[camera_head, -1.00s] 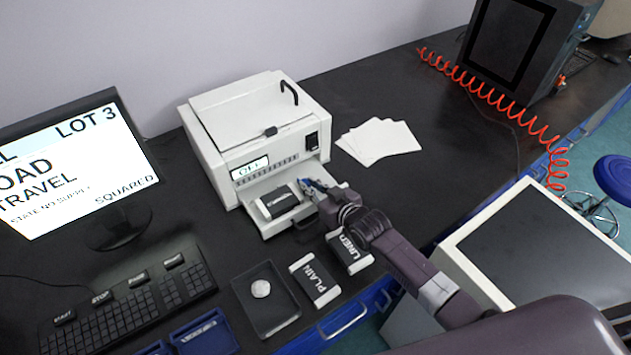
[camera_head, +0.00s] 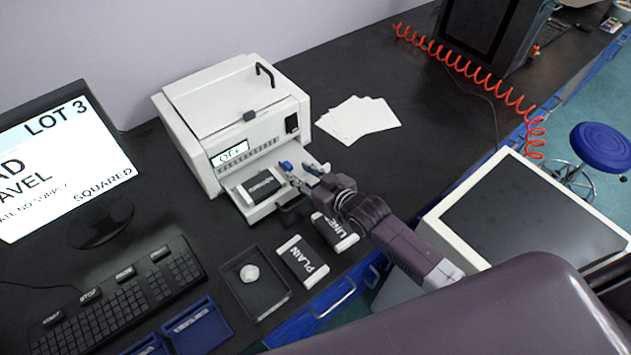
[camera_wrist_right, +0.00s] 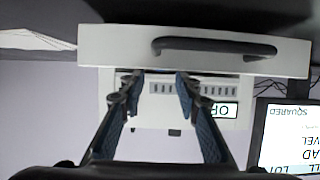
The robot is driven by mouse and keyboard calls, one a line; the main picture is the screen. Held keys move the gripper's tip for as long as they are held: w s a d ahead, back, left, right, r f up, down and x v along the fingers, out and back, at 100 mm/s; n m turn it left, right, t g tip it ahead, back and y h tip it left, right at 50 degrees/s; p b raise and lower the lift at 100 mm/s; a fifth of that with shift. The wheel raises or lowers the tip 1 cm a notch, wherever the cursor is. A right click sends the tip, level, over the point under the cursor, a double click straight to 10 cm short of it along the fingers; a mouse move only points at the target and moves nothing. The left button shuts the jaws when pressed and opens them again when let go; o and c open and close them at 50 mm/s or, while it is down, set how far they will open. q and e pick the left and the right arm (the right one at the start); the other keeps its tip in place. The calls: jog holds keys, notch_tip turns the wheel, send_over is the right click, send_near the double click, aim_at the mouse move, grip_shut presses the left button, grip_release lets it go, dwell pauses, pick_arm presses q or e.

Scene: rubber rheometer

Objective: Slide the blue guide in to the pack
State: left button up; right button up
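The pack (camera_head: 262,187), a dark block with white ends and lettering, lies on the pulled-out tray (camera_head: 250,212) of the white machine. A small bright blue piece, apparently the blue guide (camera_head: 286,166), is at the pack's right rear, by my fingertips. Whether it touches the pack is too small to tell. My right gripper (camera_head: 303,172) is open at the tray's right side. The right wrist view shows its two fingers (camera_wrist_right: 157,82) spread with nothing between them; the guide cannot be made out there. My left gripper is out of view.
The white machine (camera_head: 235,110) rises behind the tray. A handle (camera_wrist_right: 215,46) shows on a white panel in the wrist view. The PLAIN block (camera_head: 302,262), the LINED block (camera_head: 335,232) and a dark dish (camera_head: 255,290) sit in front. White sheets (camera_head: 358,120) lie right of the machine.

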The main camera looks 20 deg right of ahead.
jog(key=v, duration=0.7)
jog(key=shift+s+d, duration=0.15)
jog(key=shift+s, duration=0.2)
jog(key=shift+r, duration=0.15)
